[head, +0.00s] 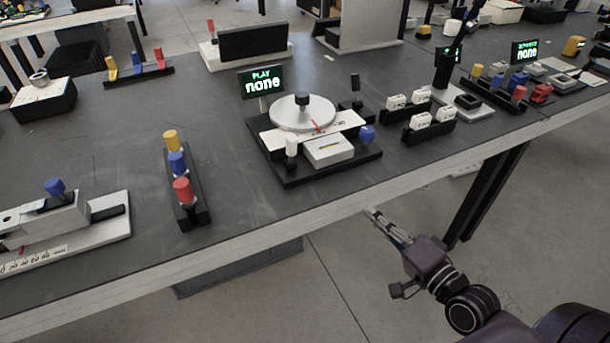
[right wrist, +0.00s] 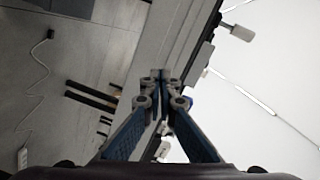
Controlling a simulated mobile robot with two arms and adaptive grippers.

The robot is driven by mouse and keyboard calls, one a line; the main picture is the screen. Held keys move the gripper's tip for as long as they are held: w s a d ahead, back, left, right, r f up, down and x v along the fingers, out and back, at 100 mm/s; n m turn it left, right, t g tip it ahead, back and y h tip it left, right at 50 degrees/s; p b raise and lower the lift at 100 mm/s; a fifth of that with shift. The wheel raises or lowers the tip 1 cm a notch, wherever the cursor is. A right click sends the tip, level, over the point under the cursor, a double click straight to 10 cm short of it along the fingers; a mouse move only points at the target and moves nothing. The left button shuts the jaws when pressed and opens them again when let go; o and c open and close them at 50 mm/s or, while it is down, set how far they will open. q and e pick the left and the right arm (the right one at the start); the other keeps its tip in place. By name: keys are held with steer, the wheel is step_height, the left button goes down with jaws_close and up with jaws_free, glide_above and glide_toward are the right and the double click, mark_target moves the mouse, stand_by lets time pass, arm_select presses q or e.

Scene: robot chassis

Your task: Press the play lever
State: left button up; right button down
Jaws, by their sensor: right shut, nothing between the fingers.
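The play device stands in the middle of the table in the head view, with a small screen (head: 262,82) reading "PLAY none". Its black base (head: 290,178) carries a round white turntable (head: 303,112) with a dark knob on top. A white cylinder (head: 291,147) stands at its front left and a blue knob (head: 367,133) at its right. A dark upright piece (head: 355,83) stands at the back right. I cannot tell which of these is the play lever. My right gripper (head: 371,212) is shut and empty, in front of the table edge, apart from the device. My left gripper is not in view.
Yellow, blue and red pegs (head: 178,163) stand in a black rack left of the device. White blocks (head: 421,101) sit in racks on its right. The table's pale front edge (head: 330,205) lies between my right gripper and the device. Bare tabletop (head: 235,160) lies left of the device.

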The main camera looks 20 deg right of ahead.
arm_select(q)
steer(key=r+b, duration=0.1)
steer(key=b, duration=0.1)
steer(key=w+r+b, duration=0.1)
steer(key=b, duration=0.1)
arm_select(e)
steer(key=s+a+r+m+t+y, duration=0.1)
steer(key=s+a+r+y, duration=0.1)
steer(key=a+r, duration=0.5)
step_height(320, 180, up, 3)
steer(key=shift+s+a+r+t+y, duration=0.15)
steer(key=shift+s+a+t+y, duration=0.25)
steer(key=shift+y, duration=0.5)
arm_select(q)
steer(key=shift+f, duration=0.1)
arm_select(e)
steer(key=shift+d, duration=0.1)
steer(key=p, duration=0.2)
glide_toward(296, 147)
steer(key=p+x, duration=0.1)
steer(key=x, duration=0.4)
steer(key=shift+w+r, duration=0.1)
steer(key=shift+w, duration=0.05)
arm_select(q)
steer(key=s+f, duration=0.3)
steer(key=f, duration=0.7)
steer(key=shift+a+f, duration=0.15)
arm_select(e)
steer(key=shift+x, duration=0.85)
